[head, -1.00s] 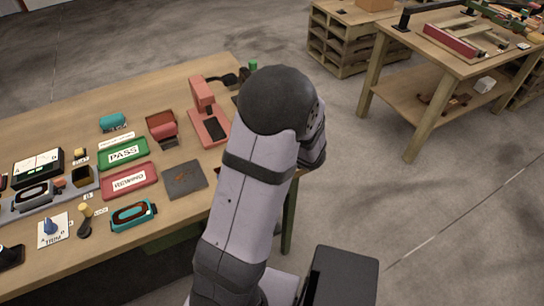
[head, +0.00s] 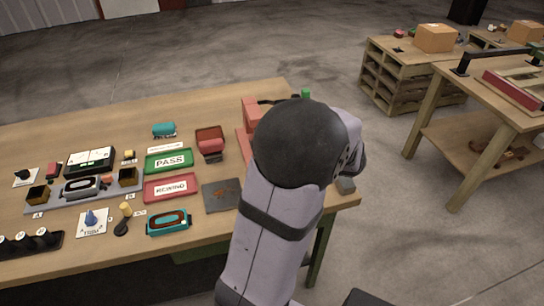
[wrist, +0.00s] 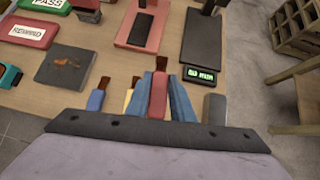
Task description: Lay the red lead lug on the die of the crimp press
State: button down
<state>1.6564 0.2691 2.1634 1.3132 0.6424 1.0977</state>
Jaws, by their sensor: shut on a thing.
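In the wrist view, my gripper (wrist: 163,98) has two blue fingers closed on the red lead lug (wrist: 158,92). The lug's copper end (wrist: 161,63) points away from me, toward the back of the table. The crimp press (wrist: 124,32) is a salmon-red frame ahead and slightly left, with a dark pad (wrist: 143,30) on its base. The lug is apart from it in the picture, on the near side. In the head view, the press (head: 250,108) is partly hidden behind my arm, and the gripper and lug are hidden.
A blue lead (wrist: 97,99) and a yellow lead (wrist: 129,98) lie left of my gripper. A black device with a green display (wrist: 201,75) stands right of the press. A dark mat (wrist: 73,66) and a red REWIND tray (wrist: 28,31) lie left. The table's right edge is close.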

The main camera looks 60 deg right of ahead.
jog(key=shift+n, duration=0.3)
jog(key=w+a+f+b, duration=0.1)
jog(key=w+a, duration=0.1)
jog(key=w+a+f+b, duration=0.1)
jog(key=w+a, duration=0.1)
jog(key=w, duration=0.1)
jog(key=w+a+f+b, duration=0.1)
jog(key=w+a+b, duration=0.1)
jog(key=shift+w, duration=0.4)
jog(key=shift+s+a+f+m, duration=0.15)
jog(key=shift+s+f+m, duration=0.35)
jog(key=shift+s+f, duration=0.25)
jog(key=shift+s+d+f+m+h, duration=0.2)
jog(key=shift+s+d+m+h, duration=0.1)
jog(key=shift+s, duration=0.15)
jog(key=w+d+p, duration=0.4)
jog(key=w+d, duration=0.6)
